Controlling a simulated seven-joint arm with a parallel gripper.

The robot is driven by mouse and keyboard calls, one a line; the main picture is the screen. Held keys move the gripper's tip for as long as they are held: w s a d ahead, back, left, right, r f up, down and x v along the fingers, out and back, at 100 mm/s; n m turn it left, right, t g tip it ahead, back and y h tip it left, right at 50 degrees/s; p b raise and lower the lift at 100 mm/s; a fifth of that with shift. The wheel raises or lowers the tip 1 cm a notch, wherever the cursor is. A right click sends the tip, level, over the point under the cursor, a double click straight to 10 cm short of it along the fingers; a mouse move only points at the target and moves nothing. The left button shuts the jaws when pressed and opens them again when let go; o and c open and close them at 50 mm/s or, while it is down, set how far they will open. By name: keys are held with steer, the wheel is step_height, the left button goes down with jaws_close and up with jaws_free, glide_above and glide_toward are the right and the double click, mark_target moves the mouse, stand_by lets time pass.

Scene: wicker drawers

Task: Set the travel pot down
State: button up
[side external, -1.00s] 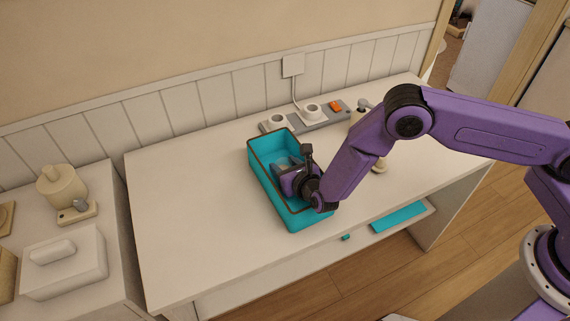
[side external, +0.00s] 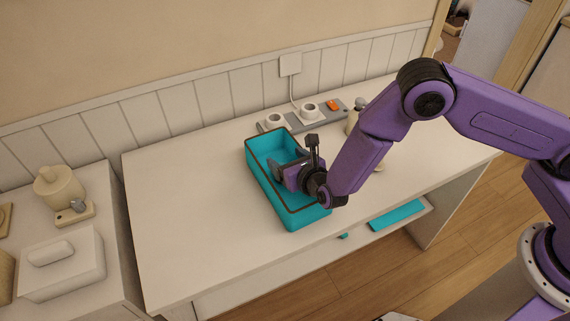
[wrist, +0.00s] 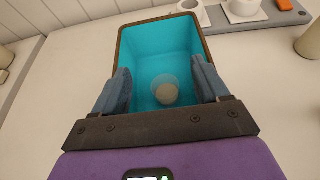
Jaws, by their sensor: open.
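The travel pot appears to be the small pale, round, see-through pot (wrist: 166,94) on the floor of the teal bin (wrist: 150,55) in the wrist view. It lies between the lines of my two fingers, apart from both. In the side view the pot is hidden by the bin wall and my gripper. The bin (side external: 262,182) with a brown rim stands on the white desk. My gripper (side external: 277,168) is open and empty, with its fingers over the bin's opening; in the wrist view the fingers (wrist: 161,72) are spread wide.
A grey power strip (side external: 295,122) with white round plugs and an orange switch lies behind the bin. A cream bottle (side external: 352,122) stands right of it. The desk's left side (side external: 190,220) is clear. A lidded white box (side external: 62,262) sits on the left cabinet.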

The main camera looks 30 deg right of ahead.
step_height(320, 180, up, 4)
steer(key=shift+r, duration=0.2)
steer(key=s+d+r+m+g+h, duration=0.55)
steer(key=s+d+r+m, duration=0.7)
steer(key=d, duration=0.25)
steer(key=s+d+r+m+g+y, duration=0.1)
steer(key=s+d+m+g, duration=0.1)
steer(key=s, duration=0.5)
steer(key=s+d+r+m+g+y, duration=0.1)
steer(key=s+d+m+g+y, duration=0.1)
steer(key=s+m, duration=0.3)
steer(key=s+d+r+m+g+y, duration=0.1)
steer(key=s+d+m+g+y, duration=0.1)
steer(key=s, duration=0.7)
steer(key=shift+s+d+m+g, duration=0.4)
steer(key=shift+d+m+g, duration=0.5)
steer(key=shift+m, duration=0.25)
